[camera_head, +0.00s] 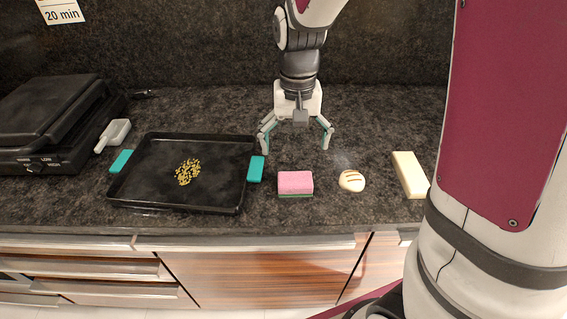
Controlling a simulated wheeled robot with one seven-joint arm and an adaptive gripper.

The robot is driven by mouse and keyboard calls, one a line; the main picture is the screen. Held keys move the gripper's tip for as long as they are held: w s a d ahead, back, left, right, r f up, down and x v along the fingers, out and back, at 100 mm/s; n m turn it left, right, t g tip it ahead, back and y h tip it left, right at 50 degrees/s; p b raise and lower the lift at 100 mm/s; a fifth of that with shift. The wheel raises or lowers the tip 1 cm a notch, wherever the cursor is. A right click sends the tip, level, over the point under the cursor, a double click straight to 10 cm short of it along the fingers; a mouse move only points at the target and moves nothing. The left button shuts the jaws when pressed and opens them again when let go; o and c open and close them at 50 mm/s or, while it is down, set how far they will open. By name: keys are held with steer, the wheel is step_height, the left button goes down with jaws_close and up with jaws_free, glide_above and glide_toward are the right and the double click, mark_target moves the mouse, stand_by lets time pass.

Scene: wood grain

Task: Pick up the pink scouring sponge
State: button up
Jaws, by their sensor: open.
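The pink scouring sponge (295,182) lies on the dark stone counter near its front edge, pink side up, with a green layer along its lower front. My gripper (296,144) is open and empty, pointing down over the counter. In the picture it is just above and behind the sponge, apart from it. Its two teal-lined fingers are spread wide to the left and right.
A black tray (146,190) with teal handles and yellow bits lies left of the sponge. A small round bun (351,181) and a pale yellow block (410,174) lie to the right. A black grill appliance (50,125) and a white scoop (113,134) are at the left.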

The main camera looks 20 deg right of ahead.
glide_above(295, 178)
step_height(295, 178, down, 6)
steer(key=shift+a+f, duration=0.1)
steer(key=shift+s+f, duration=0.1)
steer(key=shift+f, duration=2.5)
steer(key=shift+c, duration=0.3)
steer(key=c, duration=1)
